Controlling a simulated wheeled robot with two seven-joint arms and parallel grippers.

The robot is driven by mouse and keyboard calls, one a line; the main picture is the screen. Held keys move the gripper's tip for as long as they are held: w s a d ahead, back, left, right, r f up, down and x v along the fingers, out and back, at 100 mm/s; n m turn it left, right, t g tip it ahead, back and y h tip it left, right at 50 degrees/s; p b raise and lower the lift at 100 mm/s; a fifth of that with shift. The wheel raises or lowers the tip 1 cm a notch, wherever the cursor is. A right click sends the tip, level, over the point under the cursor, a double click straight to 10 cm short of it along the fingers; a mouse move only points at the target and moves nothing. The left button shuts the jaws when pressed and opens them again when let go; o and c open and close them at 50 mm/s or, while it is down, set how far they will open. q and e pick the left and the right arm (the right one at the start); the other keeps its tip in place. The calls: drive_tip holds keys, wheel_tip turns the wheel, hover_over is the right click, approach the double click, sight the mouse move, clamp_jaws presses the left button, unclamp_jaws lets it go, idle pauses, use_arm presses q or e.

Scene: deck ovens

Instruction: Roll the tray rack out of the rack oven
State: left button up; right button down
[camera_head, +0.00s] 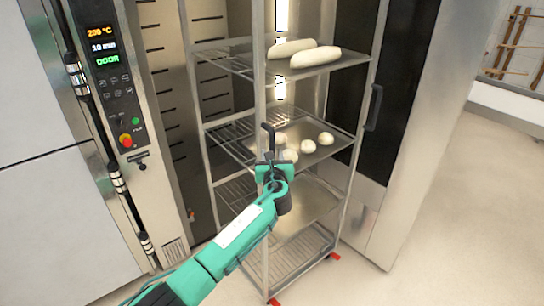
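The tray rack (346,205) is a tall metal frame standing at the open front of the rack oven (165,60). Its upper shelf bears two long pale loaves (316,57), and the shelf below bears several round dough pieces (308,146). Lower shelves look empty. Red parts show at its feet near the floor. My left gripper (274,166) is at the rack's near upright, at about middle-shelf height, beside a dark hooked handle (268,134). The fingers overlap the upright and handle, so their grip is unclear. My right gripper is not in view.
The oven door (405,110) stands open to the right of the rack, with a dark window and a handle (373,108). The control panel (105,65) is at the left. Bare floor (460,230) lies at the lower right.

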use_arm(q)
drive_tip(key=shift+s, duration=0.1)
drive_tip(key=shift+s, duration=0.2)
drive_tip(key=s+b, duration=0.3)
drive_tip(key=s, duration=1)
drive_tip(key=shift+s, duration=0.1)
